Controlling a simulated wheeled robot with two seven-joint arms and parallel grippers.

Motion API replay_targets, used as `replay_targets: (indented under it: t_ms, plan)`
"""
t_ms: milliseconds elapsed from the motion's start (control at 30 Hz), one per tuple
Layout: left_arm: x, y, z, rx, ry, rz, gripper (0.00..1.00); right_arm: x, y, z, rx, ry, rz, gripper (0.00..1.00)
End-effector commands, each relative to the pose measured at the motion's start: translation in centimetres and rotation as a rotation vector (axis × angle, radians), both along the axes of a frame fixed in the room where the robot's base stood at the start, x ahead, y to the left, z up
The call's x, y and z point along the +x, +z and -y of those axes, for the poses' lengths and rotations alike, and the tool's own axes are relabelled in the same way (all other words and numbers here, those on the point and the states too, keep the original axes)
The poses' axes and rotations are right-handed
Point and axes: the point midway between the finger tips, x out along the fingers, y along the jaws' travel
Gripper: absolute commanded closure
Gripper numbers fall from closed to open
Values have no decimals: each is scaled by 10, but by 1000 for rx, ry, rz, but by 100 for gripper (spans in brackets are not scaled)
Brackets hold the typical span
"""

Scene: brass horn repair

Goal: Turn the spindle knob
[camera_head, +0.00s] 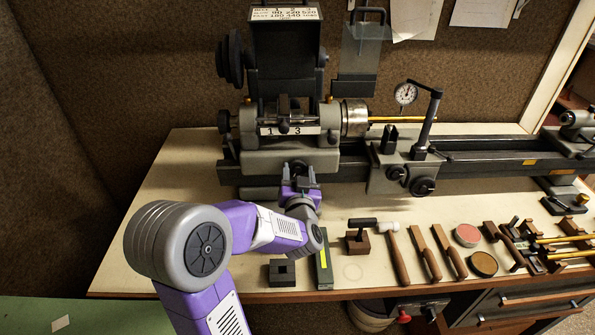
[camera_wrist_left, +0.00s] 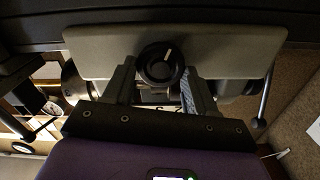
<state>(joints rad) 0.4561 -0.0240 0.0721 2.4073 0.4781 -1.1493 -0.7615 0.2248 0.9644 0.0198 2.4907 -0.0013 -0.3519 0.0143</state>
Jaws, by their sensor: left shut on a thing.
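The spindle knob (camera_wrist_left: 160,62) is a round black knob with a short white pointer mark, on a pale grey panel in the left wrist view. The mark leans up and slightly right there. My left gripper (camera_head: 299,174) is at the front of the lathe's headstock (camera_head: 300,122), below the number plate (camera_head: 290,130). In the left wrist view its two fingers stand on either side of the knob, shut on it. My right gripper is not in view.
A chuck (camera_head: 354,118) holds a brass rod (camera_head: 392,119) right of the headstock. A dark block (camera_head: 282,273), a green-grey block (camera_head: 323,270), a mallet (camera_head: 360,237) and wooden-handled tools (camera_head: 398,262) lie along the bench front (camera_head: 215,287).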

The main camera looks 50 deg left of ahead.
Motion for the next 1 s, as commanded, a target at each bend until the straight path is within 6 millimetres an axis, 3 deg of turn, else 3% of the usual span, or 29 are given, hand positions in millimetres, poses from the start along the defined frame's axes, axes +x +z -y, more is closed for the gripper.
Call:
replay_targets:
  t_ms: [833, 867, 1000]
  plan:
    - [0, -1, 1, 86, -1, -101, 74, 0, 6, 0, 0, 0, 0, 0]
    - [0, -1, 1, 86, -1, -101, 39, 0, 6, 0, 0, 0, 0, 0]
    - [0, 0, 0, 85, -1, -100, 18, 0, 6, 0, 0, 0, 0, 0]
